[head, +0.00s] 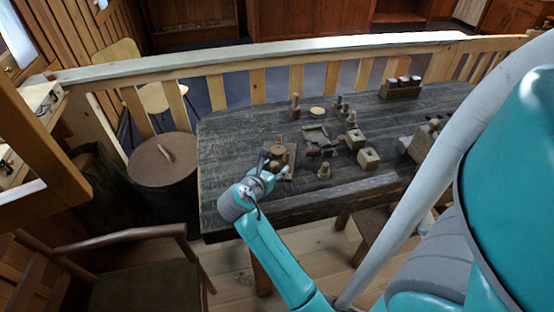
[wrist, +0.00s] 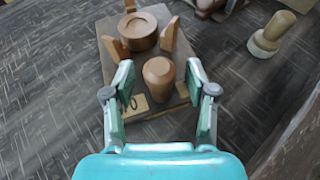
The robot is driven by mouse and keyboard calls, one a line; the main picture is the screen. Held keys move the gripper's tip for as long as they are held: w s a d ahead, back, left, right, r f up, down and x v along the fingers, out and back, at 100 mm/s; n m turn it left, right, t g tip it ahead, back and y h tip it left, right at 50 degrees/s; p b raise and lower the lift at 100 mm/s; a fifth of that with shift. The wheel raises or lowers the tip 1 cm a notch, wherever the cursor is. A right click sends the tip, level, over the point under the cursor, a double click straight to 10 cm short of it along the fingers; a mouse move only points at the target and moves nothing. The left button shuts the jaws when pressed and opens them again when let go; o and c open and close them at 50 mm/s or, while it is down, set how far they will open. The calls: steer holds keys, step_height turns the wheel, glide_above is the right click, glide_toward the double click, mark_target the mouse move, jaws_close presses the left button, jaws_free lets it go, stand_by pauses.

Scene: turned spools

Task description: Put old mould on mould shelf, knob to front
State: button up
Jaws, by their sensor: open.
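My gripper (wrist: 160,74) is open, its two fingers apart on either side of a rounded, turned wooden piece (wrist: 158,80). The piece stands near the front of a square brown board (wrist: 181,92). I cannot tell whether the fingers touch it. Behind it on the board is a round wooden piece with a ringed top (wrist: 138,30), with small upright wooden blocks (wrist: 169,36) around it. In the head view my gripper (head: 266,162) is over the left front of the dark table, at the board. I cannot tell which piece is the old mould, and no knob or mould shelf is clearly identifiable.
A pale turned peg (wrist: 268,38) stands right of the board. On the table (head: 235,130) are wooden blocks (head: 368,158), a pale disc (head: 317,111) and a rack of dark-topped pieces (head: 402,87). A round brown drum (head: 163,165) stands left of the table, a chair (head: 130,250) in front.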

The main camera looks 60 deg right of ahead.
jaws_close()
steer(key=shift+r, duration=0.1)
